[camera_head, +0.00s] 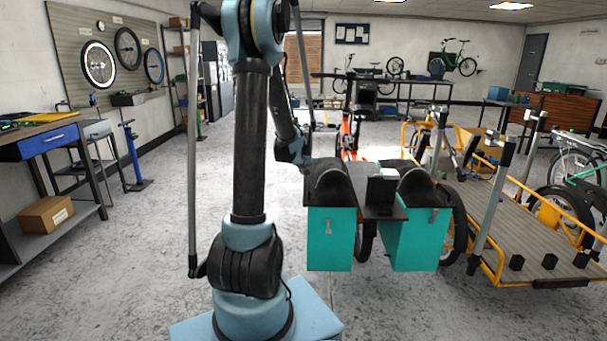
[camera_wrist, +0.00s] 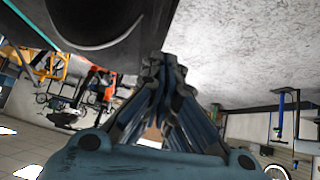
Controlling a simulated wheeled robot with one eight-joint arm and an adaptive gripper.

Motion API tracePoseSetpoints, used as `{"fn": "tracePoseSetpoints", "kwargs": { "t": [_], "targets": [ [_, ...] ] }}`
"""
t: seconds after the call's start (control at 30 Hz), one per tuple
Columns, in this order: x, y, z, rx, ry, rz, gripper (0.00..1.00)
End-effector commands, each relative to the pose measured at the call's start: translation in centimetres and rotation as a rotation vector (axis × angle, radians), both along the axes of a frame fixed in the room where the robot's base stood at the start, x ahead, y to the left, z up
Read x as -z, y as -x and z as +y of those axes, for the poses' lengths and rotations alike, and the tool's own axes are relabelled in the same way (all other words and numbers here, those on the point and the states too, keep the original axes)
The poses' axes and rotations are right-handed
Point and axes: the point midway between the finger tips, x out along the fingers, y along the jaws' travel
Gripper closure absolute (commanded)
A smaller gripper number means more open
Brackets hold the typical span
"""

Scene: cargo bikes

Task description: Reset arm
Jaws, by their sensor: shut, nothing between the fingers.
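My arm stands upright in the middle of the head view and folds back down at its top. Its wrist end hangs just left of the cargo bike's teal panniers (camera_head: 331,238). My gripper (camera_wrist: 165,60) shows in the wrist view with its fingers together and nothing between them. In the head view the fingertips are hard to make out against the dark rounded cover (camera_head: 328,184) above the left pannier. A large dark rounded surface (camera_wrist: 85,20) with a teal edge lies close to the fingers at the upper left of the wrist view.
A yellow-framed cargo bike with a flat wooden deck (camera_head: 535,240) stands at the right. A workbench with a blue drawer (camera_head: 50,140) and a cardboard box (camera_head: 46,214) are at the left. A blue stand (camera_head: 131,158) stands on the floor. The floor between is open.

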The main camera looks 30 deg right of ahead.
Motion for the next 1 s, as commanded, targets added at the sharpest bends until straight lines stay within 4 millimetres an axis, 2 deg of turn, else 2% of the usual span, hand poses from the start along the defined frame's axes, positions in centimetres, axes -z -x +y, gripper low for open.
{"fn": "tracePoseSetpoints", "kwargs": {
  "t": [0.3,0.67,0.77,0.87,1.0],
  "targets": [
    [-1.9,1.4,1.4,-0.001,0.000,0.000,1.00],
    [-2.3,1.6,1.9,-0.003,-0.001,0.001,1.00],
    [-2.7,1.7,3.3,-0.017,-0.010,0.008,1.00],
    [-3.3,1.9,6.1,-0.044,-0.027,0.024,1.00],
    [-4.3,2.8,11.2,-0.093,-0.060,0.059,1.00]
  ]
}}
